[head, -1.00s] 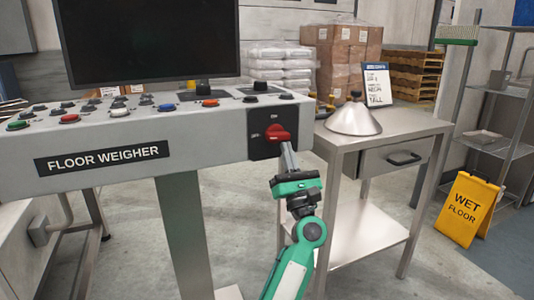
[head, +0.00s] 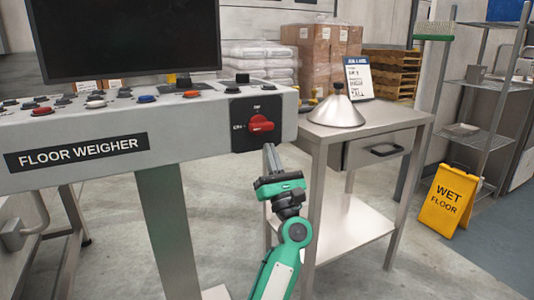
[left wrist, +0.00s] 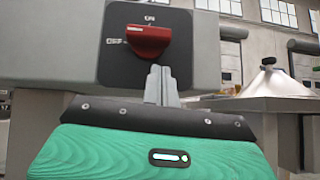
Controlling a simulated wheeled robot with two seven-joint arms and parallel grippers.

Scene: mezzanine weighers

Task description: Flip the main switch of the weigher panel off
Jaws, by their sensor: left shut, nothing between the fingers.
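The weigher panel (head: 190,145) is a grey console lettered FLOOR WEIGHER. Its main switch (head: 261,124) is a red rotary handle on a black plate (head: 240,143) at the console's right end. In the left wrist view the switch (left wrist: 150,42) lies about level, its white mark at the left end toward the OFF label; ON is at the top. My left gripper (head: 269,149) is shut and empty. Its fingertips (left wrist: 160,72) are just below the handle and look apart from it. My right gripper is not in view.
A dark monitor (head: 120,35) stands over the console's buttons. A steel table (head: 385,128) with a metal cone (head: 336,112) and a sign (head: 359,78) stands close on the right. A yellow wet-floor sign (head: 446,200) and a shelf rack (head: 487,85) are farther right.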

